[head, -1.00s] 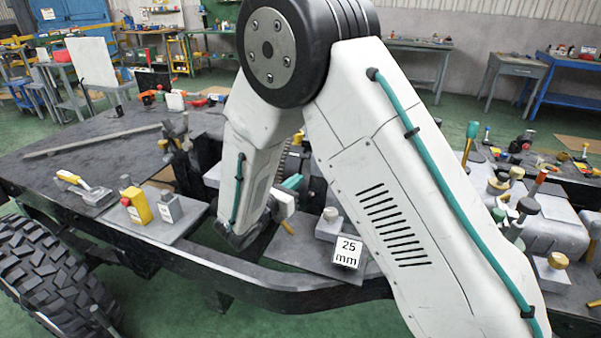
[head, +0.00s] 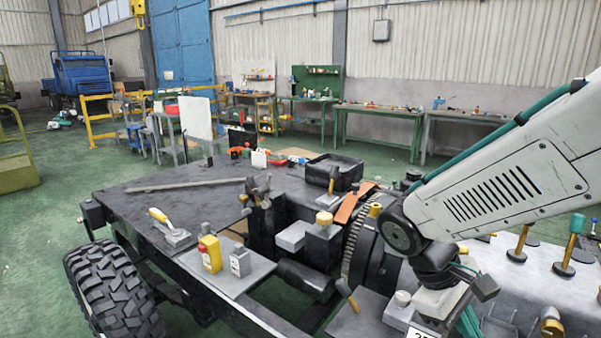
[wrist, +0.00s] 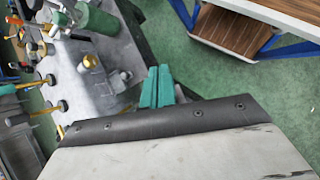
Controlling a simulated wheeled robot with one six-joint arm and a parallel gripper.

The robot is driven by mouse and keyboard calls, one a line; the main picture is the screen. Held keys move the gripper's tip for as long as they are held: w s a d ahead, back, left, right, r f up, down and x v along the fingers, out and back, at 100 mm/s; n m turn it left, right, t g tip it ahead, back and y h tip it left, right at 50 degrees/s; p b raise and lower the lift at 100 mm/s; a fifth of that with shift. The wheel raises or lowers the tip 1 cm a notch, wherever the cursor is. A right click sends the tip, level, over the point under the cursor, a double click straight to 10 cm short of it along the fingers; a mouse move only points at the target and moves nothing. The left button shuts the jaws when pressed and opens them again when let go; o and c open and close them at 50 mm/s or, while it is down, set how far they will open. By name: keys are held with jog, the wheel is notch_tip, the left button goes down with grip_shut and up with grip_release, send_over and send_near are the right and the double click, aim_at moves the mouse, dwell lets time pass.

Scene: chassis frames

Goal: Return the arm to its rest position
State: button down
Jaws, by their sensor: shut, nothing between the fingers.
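My arm comes in from the right edge in the head view and bends down over the chassis. My gripper (wrist: 158,84) shows in the wrist view as two teal fingers lying together, shut with nothing between them. In the head view its teal fingers (head: 467,322) are partly cut off by the bottom edge, at the lower right over the chassis (head: 150,182). The wrist view shows the fingers above the chassis edge and the green floor. A grey and black part of my own arm covers the lower half of that view.
A yellow bottle (head: 210,254) and a grey bottle (head: 240,262) stand on a side plate. A black tray (head: 335,170) sits behind. Open green floor (head: 45,240) lies at left.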

jog(key=s+r+m+t+y, duration=0.4)
jog(key=s+r+m+y, duration=0.2)
jog(key=s+r, duration=0.2)
jog(key=shift+s+m, duration=0.3)
jog(key=shift+s, duration=0.45)
